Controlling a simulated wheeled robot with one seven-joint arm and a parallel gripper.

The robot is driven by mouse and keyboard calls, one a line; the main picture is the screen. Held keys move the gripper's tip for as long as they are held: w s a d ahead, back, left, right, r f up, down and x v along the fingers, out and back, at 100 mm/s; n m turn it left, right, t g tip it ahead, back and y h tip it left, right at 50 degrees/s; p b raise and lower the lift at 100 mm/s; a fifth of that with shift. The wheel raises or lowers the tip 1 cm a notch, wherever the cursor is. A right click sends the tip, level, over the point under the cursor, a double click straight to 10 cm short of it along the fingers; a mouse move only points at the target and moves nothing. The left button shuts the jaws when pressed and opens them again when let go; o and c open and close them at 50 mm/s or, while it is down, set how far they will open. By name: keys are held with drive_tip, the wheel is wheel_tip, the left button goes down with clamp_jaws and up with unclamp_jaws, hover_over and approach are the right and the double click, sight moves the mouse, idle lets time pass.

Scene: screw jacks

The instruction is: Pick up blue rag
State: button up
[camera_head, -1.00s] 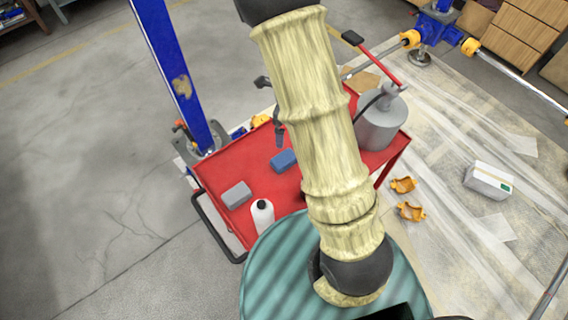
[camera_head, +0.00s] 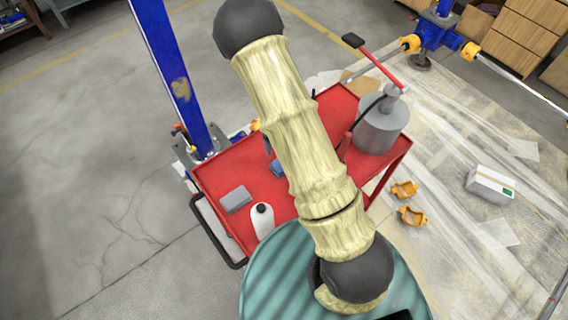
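The blue rag (camera_head: 277,168) lies on the red top of the cart. It is a small folded block, and my arm covers its right part in the head view. My pale, sleeved arm with dark joints crosses the middle of the view above the cart. My gripper is hidden behind the arm, so its fingers and its distance from the rag cannot be made out.
On the red cart (camera_head: 218,171), a grey folded block (camera_head: 236,199) and a white bottle (camera_head: 262,220) stand left of the rag. A grey metal canister (camera_head: 380,130) stands at the right. A blue post (camera_head: 172,75) rises behind the cart's left side.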

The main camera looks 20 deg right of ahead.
wheel_tip(320, 180, down, 8)
drive_tip(key=shift+f+p, duration=0.15)
drive_tip(key=shift+p, duration=0.2)
drive_tip(key=shift+s+a+f+p, duration=0.15)
drive_tip(key=shift+f+p, duration=0.3)
drive_tip(key=shift+f, duration=0.85)
drive_tip(key=shift+s+d+f+p, duration=0.1)
drive_tip(key=shift+f+p, duration=0.3)
drive_tip(key=shift+f, duration=0.9)
drive_tip(key=c, duration=0.8)
drive_tip(key=shift+r, duration=0.15)
